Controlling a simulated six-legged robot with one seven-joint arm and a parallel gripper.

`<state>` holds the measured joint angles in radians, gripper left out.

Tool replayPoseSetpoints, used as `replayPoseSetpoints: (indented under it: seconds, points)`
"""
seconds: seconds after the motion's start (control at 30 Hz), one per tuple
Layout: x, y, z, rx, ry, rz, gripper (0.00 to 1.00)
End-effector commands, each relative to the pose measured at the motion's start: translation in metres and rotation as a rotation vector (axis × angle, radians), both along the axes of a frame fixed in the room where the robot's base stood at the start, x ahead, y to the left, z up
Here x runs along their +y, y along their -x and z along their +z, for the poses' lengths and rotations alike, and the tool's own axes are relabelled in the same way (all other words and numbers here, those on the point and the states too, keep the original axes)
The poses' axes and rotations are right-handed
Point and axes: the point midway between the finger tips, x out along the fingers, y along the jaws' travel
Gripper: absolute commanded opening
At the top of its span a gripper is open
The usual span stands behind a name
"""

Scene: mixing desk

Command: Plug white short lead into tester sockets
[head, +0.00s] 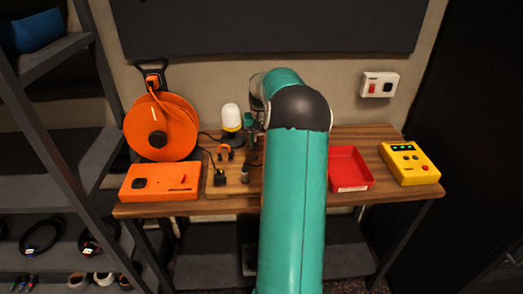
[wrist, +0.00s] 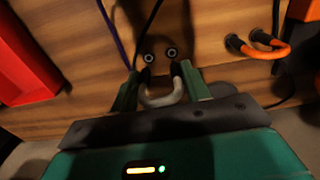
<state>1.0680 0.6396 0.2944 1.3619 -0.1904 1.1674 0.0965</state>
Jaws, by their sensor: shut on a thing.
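My gripper (wrist: 161,80) is shut on the white short lead (wrist: 163,98), whose pale U-shaped bend shows between the fingers in the wrist view. Two dark round ends with light rings show just beyond the fingertips; I cannot tell whether they are plug tips or something below. The gripper is above the wooden desk (wrist: 90,110). In the head view my arm hides the gripper and the lead. A yellow box (head: 410,163) with a green display and buttons, probably the tester, stands at the desk's right end, apart from the gripper. Its sockets are too small to make out.
An orange short lead (wrist: 262,44) lies near the gripper. A red tray (head: 349,168) lies between my arm and the yellow box. An orange reel (head: 162,128), an orange box (head: 160,182) and a white-topped lamp (head: 231,118) stand on the left. Thin cables run across the desk.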

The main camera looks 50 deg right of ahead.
Motion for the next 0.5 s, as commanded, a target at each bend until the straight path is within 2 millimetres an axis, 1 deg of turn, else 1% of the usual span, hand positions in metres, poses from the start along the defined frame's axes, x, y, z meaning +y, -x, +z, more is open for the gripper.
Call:
replayPoseSetpoints:
  seconds: [0.5]
  points:
    - [0.001,0.000,0.017,-0.001,-0.001,0.001,0.10]
